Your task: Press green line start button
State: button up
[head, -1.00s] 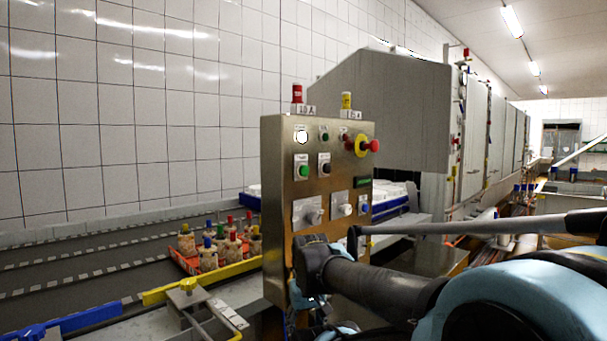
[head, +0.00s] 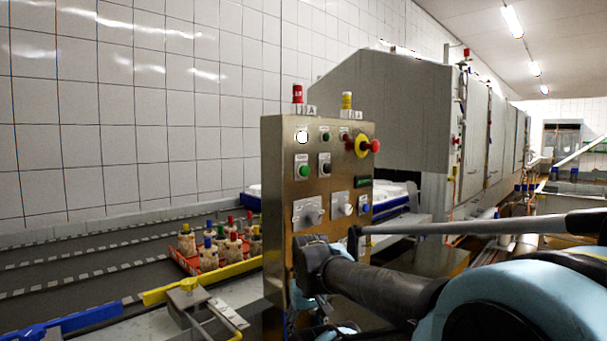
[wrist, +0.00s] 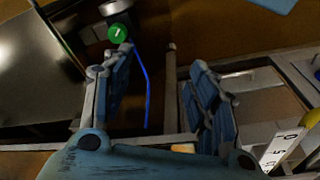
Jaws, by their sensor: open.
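A steel control panel (head: 281,230) stands in the middle of the head view. A green button (head: 304,171) sits on its upper left, beside a black knob (head: 325,169). In the head view, my arm hides most of the gripper, low in front of the panel.
A red emergency button (head: 374,146) on a yellow collar sticks out at the panel's right. Grey knobs (head: 314,216) sit lower. A red tray (head: 184,263) of several cheese moulds lies on the conveyor at left. A yellow rail (head: 160,294) runs in front.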

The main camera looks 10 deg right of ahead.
grip_shut()
dwell(1.3)
